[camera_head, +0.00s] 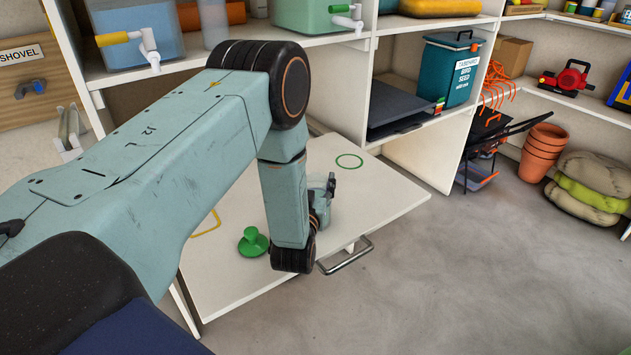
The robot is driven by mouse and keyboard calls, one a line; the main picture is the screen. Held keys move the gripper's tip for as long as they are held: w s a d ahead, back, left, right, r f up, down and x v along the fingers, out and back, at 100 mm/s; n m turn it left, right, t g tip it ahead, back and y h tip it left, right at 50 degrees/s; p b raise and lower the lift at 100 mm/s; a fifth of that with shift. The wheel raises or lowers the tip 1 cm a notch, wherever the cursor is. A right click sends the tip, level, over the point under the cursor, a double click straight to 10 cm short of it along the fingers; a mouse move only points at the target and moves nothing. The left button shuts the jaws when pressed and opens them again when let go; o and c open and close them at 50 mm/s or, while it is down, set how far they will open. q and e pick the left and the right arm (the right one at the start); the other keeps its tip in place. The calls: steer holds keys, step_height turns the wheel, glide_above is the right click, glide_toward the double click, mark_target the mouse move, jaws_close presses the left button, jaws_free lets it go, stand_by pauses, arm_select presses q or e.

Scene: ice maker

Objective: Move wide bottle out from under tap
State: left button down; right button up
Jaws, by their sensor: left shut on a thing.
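My left arm reaches from the left over the white fold-down shelf (385,205). My left gripper (322,200) is low over this shelf and mostly hidden behind my own wrist. It is shut on a pale, see-through vessel, seemingly the wide bottle (319,183), of which only a part shows. I cannot tell whether the bottle touches the shelf. Two white taps stand on the shelf above: one with a yellow handle (148,46) on a blue tank, one with a green handle (350,20) on a green tank. The bottle is below and apart from both. My right gripper is not in view.
A green knobbed piece (253,241) lies on the white shelf near my wrist. A green ring mark (349,161) and a yellow outline (207,223) are on its surface. A metal handle (345,256) juts from its front edge. A teal box (450,70) stands right.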

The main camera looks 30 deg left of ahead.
arm_select(q)
steer(key=c, duration=0.7)
jaws_free()
steer(key=shift+w+f, duration=0.1)
steer(key=shift+f, duration=0.1)
steer(key=shift+c, duration=0.2)
steer(key=shift+o, duration=1.3)
steer(key=shift+r, duration=0.15)
steer(key=shift+s+d, duration=0.1)
steer(key=shift+s, duration=0.2)
steer(key=p+v, duration=0.2)
steer(key=v, duration=0.9)
steer(key=shift+s, duration=0.3)
